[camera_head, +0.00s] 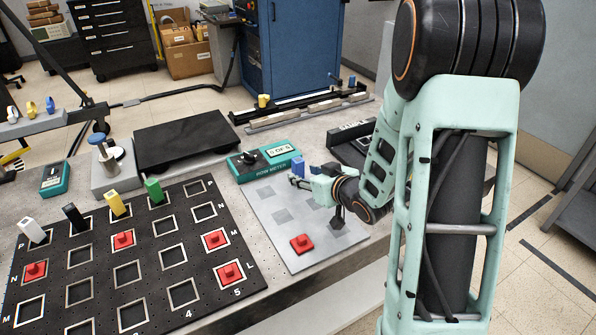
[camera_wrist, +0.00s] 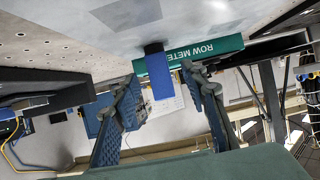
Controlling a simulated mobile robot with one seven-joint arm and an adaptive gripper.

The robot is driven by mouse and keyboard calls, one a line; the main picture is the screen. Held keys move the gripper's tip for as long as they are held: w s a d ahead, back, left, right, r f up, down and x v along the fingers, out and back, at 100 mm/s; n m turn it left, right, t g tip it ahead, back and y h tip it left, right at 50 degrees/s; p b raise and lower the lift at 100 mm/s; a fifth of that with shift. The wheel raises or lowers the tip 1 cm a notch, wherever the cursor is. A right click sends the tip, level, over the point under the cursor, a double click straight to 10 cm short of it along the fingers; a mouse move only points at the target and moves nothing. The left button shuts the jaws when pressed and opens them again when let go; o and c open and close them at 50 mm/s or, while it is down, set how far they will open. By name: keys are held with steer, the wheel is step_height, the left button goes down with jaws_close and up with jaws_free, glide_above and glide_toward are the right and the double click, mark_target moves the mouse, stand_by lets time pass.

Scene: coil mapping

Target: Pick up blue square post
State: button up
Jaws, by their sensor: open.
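The blue square post (camera_head: 297,165) stands near the back of the grey board (camera_head: 270,224), just in front of the teal row meter (camera_head: 264,162). My gripper (camera_head: 299,181) is low over the board beside the post, with its fingers pointing left. In the wrist view, which looks upside down, the blue post (camera_wrist: 160,76) shows between the two open fingers (camera_wrist: 162,82). A dark piece shows at the post's foot. I cannot tell whether either finger touches the post. The jaws hold nothing.
A red block (camera_head: 302,243) sits at the front of the grey board. A black lettered board (camera_head: 150,262) at left bears several red blocks and white, black, yellow and green posts. A black plate (camera_head: 188,141) lies behind it.

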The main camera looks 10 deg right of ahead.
mark_target(300, 174)
steer(key=x, duration=0.5)
steer(key=shift+f, duration=0.25)
jaws_close()
